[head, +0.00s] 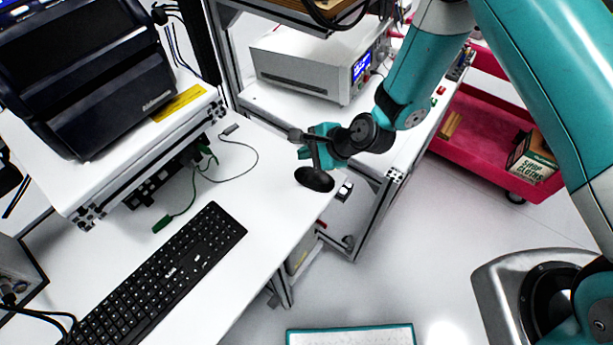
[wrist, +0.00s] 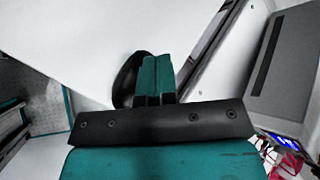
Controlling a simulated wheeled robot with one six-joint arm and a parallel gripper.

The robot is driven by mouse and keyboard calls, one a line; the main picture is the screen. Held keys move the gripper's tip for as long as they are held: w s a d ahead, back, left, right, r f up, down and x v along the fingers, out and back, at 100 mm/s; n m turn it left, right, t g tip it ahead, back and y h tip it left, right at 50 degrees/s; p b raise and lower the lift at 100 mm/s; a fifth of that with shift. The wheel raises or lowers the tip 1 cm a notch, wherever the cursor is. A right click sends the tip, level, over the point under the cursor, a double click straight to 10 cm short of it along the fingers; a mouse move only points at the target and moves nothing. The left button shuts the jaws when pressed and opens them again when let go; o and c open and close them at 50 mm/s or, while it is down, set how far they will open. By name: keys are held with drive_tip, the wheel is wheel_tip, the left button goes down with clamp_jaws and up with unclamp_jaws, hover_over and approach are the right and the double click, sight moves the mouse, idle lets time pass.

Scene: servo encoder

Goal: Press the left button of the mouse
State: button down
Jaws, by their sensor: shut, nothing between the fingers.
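The black mouse (head: 316,180) lies on the white table near its right edge in the head view. My gripper (head: 312,160) is shut and empty, with its fingertips right over the far part of the mouse. In the wrist view my gripper (wrist: 156,62) shows two teal fingers side by side, and the mouse (wrist: 126,80) shows to the left of and partly behind them. The fingers hide the rest of the mouse, including its buttons. I cannot tell whether the fingertips touch it.
A black keyboard (head: 160,275) lies on the table (head: 240,195) at the lower left. A cable with a small grey plug (head: 230,129) and a green connector (head: 162,223) lies behind it. A white power supply (head: 315,62) stands at the back. The table between keyboard and mouse is clear.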

drive_tip(key=shift+f+b, duration=1.3)
drive_tip(key=shift+f, duration=0.9)
drive_tip(key=shift+f, duration=0.1)
drive_tip(key=shift+f+b, duration=0.3)
drive_tip(key=shift+f, duration=0.05)
drive_tip(key=shift+f, duration=0.3)
idle(0.6)
drive_tip(key=shift+r+p, duration=0.35)
drive_tip(key=shift+r, duration=0.4)
drive_tip(key=shift+r+p, duration=1.9)
drive_tip(key=shift+r, duration=0.6)
